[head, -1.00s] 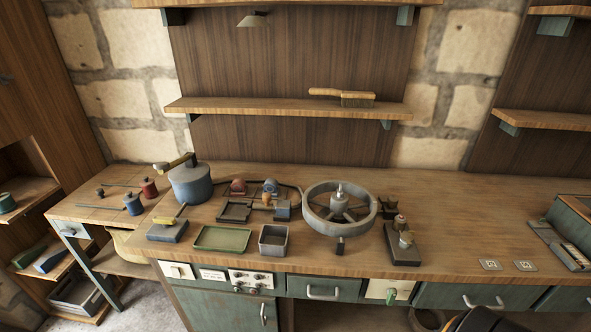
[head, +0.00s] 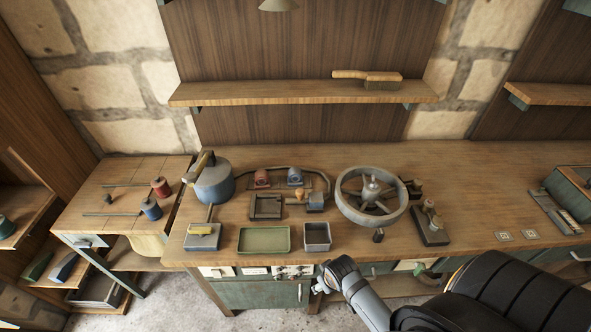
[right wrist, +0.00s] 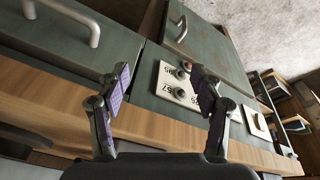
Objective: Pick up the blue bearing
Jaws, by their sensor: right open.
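The blue bearing (head: 295,177) is a small rounded block at the back of the workbench, beside a similar red bearing (head: 261,178). My right gripper (head: 325,284) is low in front of the bench's front edge, well short of the bearing. In the right wrist view my right gripper (right wrist: 160,85) has its two purple-padded fingers spread with nothing between them. That view shows drawer fronts and a control panel, not the bearing. My left gripper is in neither current view.
A green tray (head: 264,240) and a grey square bin (head: 317,236) stand near the front edge. A large spoked wheel (head: 371,220) is to the right, a blue pot (head: 214,184) to the left. A knobbed panel (right wrist: 176,84) is on the bench front.

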